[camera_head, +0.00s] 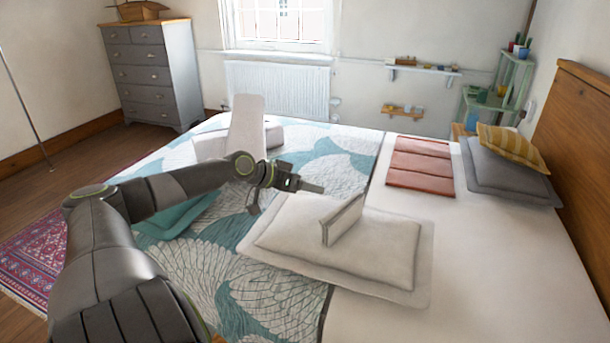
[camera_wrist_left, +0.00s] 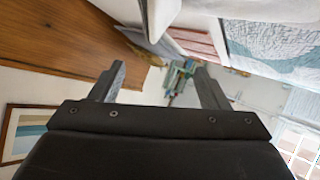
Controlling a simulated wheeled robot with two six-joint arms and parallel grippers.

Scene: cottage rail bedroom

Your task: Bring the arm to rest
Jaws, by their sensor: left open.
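My left arm (camera_head: 170,188) comes in from the left in the head view and reaches across over the bed. My left gripper (camera_head: 312,187) hangs above the bed, just up and left of a white pillow (camera_head: 290,228). In the left wrist view, the two fingers of my left gripper (camera_wrist_left: 159,72) stand wide apart with nothing between them. My right gripper is in neither view.
A small white upright panel (camera_head: 343,220) stands on the white pillow. Folded reddish cloth (camera_head: 420,167) and grey and yellow pillows (camera_head: 512,148) lie toward the wooden headboard (camera_head: 585,140). A grey dresser (camera_head: 152,72) stands back left. The bed's right front is clear.

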